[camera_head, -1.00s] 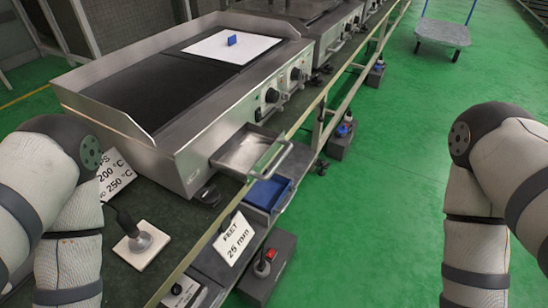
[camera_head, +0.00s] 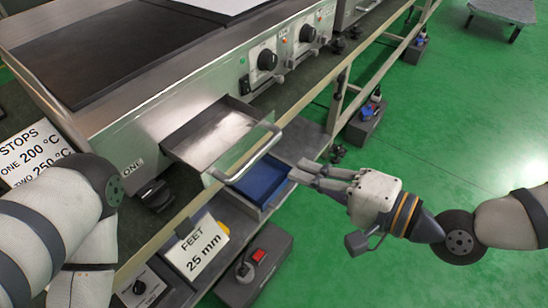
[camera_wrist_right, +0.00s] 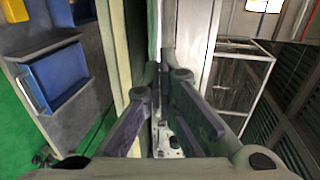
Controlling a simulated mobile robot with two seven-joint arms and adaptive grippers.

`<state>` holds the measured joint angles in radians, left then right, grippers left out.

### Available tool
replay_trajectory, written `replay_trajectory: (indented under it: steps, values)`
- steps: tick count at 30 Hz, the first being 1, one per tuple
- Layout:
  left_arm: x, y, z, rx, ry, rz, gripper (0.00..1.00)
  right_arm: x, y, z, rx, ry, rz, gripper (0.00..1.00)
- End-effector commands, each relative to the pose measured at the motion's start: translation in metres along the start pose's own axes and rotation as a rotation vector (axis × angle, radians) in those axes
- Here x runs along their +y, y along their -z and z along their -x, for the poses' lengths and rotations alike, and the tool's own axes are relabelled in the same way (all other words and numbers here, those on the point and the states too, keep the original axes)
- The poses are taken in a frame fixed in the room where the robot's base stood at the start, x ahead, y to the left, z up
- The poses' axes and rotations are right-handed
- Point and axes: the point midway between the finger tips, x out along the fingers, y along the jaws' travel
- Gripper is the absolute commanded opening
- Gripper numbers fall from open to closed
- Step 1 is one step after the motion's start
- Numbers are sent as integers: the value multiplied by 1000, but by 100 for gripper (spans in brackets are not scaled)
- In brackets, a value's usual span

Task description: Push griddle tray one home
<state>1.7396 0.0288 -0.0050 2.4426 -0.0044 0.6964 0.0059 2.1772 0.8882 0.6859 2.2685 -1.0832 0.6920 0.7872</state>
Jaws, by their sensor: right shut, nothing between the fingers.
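Griddle tray one (camera_head: 214,138) is a shallow steel tray, standing partly out of the front of the steel griddle (camera_head: 140,125) beside the label ONE. Its bar handle (camera_head: 252,160) runs along its outer end. My right gripper (camera_head: 303,172) is shut and empty, its fingertips pointing left towards the handle. In the head view a small gap shows between fingertips and handle. The shut fingers also show in the right wrist view (camera_wrist_right: 160,80); contact with the tray cannot be made out there. My left arm is at the lower left, its gripper out of view.
A blue bin (camera_head: 262,182) sits below the tray, and it also shows in the wrist view (camera_wrist_right: 55,75). A FEET 25 mm sign (camera_head: 198,245), a dark box with a red button (camera_head: 258,262) and control knobs (camera_head: 266,60) are nearby. Green floor is open to the right.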

Motion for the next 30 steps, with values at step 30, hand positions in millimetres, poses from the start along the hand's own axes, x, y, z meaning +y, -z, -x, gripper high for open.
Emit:
replay_trajectory:
  steps: [30]
  values:
    - [0, 0, -10, -14, 0, -1, 84, -2, -1, -105, -3, -1, 2, 0]
